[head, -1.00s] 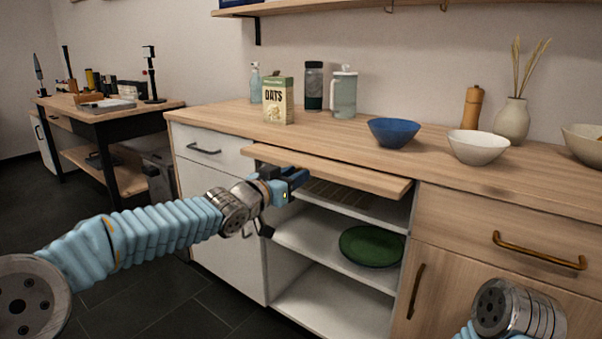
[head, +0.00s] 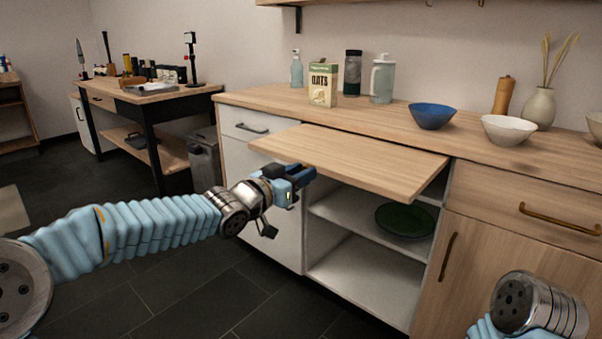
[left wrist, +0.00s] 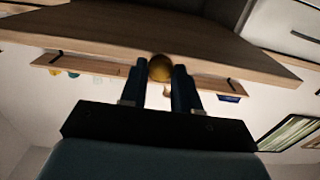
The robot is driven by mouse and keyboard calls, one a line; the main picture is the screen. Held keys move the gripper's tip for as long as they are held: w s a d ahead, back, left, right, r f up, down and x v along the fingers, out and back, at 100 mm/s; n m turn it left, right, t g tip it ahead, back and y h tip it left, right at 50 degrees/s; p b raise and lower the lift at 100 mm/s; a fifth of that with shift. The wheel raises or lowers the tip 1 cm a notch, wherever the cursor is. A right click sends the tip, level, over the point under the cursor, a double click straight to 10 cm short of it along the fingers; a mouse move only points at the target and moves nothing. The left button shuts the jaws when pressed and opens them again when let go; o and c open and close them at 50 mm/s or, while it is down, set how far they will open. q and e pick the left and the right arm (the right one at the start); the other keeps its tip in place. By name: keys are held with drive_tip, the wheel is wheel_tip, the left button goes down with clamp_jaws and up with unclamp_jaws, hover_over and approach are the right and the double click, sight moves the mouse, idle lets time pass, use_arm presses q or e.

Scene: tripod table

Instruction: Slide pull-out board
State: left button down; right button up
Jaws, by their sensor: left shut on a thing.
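The wooden pull-out board (head: 360,162) sticks out well beyond the counter front, level, above the open shelves. My left gripper (head: 302,176) is at the board's front edge, below its top surface. In the left wrist view, the fingers of my left gripper (left wrist: 160,80) are shut on a round brass-coloured knob (left wrist: 160,67) by the board's edge (left wrist: 160,40). The knob is hidden in the head view. Only a part of my right arm shows at the lower right; its gripper is out of view.
The counter (head: 280,99) carries an oats box (head: 322,85), bottles, a blue bowl (head: 432,116) and a white bowl (head: 508,130). A green plate (head: 404,220) lies on the shelf below the board. The floor in front is clear.

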use_arm(q)
drive_tip(key=c, duration=0.8)
unclamp_jaws()
drive_tip(key=shift+c, duration=0.2)
drive_tip(key=p+v, duration=0.1)
drive_tip(key=v, duration=1.2)
drive_tip(key=shift+s+a+p, duration=0.25)
drive_tip(key=shift+s+p, duration=0.05)
drive_tip(key=shift+p, duration=0.1)
